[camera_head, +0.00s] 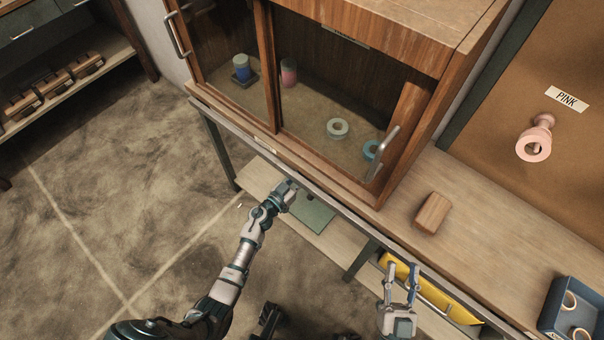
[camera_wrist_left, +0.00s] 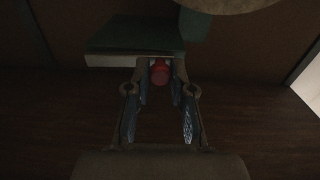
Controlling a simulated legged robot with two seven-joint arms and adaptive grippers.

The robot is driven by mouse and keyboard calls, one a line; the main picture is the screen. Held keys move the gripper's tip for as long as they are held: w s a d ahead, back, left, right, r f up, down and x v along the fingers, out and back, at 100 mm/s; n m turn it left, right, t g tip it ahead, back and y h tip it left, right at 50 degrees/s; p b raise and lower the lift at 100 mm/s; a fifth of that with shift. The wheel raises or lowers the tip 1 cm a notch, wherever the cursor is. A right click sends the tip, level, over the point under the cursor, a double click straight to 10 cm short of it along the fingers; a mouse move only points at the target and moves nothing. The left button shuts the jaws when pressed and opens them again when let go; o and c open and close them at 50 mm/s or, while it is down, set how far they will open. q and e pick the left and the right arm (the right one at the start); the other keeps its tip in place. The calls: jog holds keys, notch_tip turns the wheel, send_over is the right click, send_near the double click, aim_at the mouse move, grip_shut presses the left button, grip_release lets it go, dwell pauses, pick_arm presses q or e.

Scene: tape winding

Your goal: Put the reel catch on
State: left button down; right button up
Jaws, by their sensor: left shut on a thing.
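My left gripper (camera_head: 290,190) reaches in at the bench's front edge, below the cabinet. In the left wrist view its fingers (camera_wrist_left: 161,72) are shut on a small red round piece (camera_wrist_left: 160,73), in front of a dark green block (camera_wrist_left: 135,35). I cannot tell if the red piece is the reel catch, or if it is fixed to the block. My right gripper (camera_head: 402,270) is open and empty, in front of the bench by a yellow thing (camera_head: 446,298). A pale ring-shaped reel (camera_head: 337,129) and a teal one (camera_head: 371,150) lie in the cabinet.
The wooden cabinet (camera_head: 400,40) also holds a blue spool (camera_head: 241,68) and a pink spool (camera_head: 289,73). A wooden block (camera_head: 432,213) lies on the bench top. A blue bin (camera_head: 590,292) with rings stands at right. A green plate (camera_head: 313,214) is on the lower shelf.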

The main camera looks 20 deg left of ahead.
pick_arm(q)
jog(key=shift+s+d+f+n+p, duration=0.15)
jog(key=shift+f+n+p, duration=0.4)
jog(key=shift+n, duration=0.4)
jog(key=shift+s+d+f+n+p, duration=0.1)
jog(key=shift+f+n+p, duration=0.2)
jog(key=shift+f+n, duration=0.6)
jog(key=shift+s+d+f+n+p, duration=0.15)
jog(key=shift+f+n+p, duration=0.35)
jog(key=shift+n, duration=0.55)
pick_arm(e)
notch_tip(320, 180, down, 6)
jog(key=w+g+h, duration=0.1)
jog(key=g, duration=0.4)
jog(key=shift+w+d, duration=0.15)
jog(key=shift+d, duration=0.2)
pick_arm(q)
jog(key=shift+w+f, duration=0.1)
pick_arm(e)
jog(key=shift+f, duration=0.1)
pick_arm(q)
jog(key=c, duration=1)
grip_release()
pick_arm(e)
jog(key=shift+a, duration=0.1)
pick_arm(q)
jog(key=v, duration=1.2)
